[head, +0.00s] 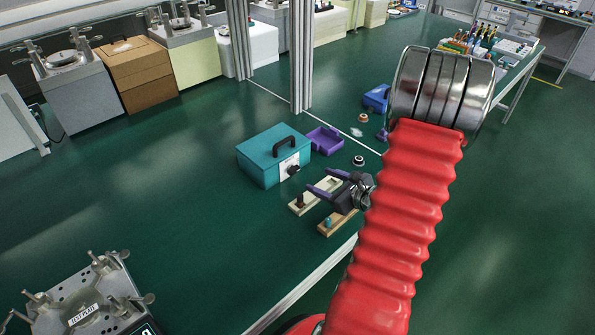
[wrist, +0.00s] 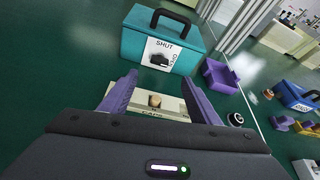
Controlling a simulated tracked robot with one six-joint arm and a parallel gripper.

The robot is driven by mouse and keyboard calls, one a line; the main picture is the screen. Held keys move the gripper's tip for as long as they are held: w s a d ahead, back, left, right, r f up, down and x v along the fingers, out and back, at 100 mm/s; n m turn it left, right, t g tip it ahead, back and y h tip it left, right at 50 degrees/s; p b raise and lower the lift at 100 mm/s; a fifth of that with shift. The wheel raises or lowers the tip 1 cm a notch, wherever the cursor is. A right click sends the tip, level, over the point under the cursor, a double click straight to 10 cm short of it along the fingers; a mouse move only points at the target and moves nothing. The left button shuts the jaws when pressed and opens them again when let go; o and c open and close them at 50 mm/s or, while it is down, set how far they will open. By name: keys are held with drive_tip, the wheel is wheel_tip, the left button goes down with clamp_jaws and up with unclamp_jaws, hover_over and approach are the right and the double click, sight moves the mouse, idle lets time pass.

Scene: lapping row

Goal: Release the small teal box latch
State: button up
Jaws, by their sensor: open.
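The knob's exact pointing is too small to tell. My gripper (head: 321,182) is open and empty, its purple fingers towards the box front, apart from the latch. In the wrist view my gripper (wrist: 158,80) has the knob beyond its fingertips.
A cream board (head: 320,194) with a brown knob and a wooden board (head: 337,221) with a teal knob lie under and beside my gripper. A purple tray (head: 325,140) is right of the box, a blue box (head: 376,98) farther back.

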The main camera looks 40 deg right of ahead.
sight(296, 170)
drive_tip(key=shift+w, duration=0.15)
drive_tip(key=x, duration=1.3)
drive_tip(key=shift+w+f, duration=0.2)
drive_tip(key=shift+w, duration=0.05)
drive_tip(key=shift+c, duration=0.3)
drive_tip(key=c, duration=0.9)
drive_tip(key=shift+c, duration=0.2)
drive_tip(key=shift+d+m+y, duration=0.1)
drive_tip(key=shift+m+y, duration=0.5)
drive_tip(key=shift+m, duration=0.2)
drive_tip(key=shift+c, duration=0.3)
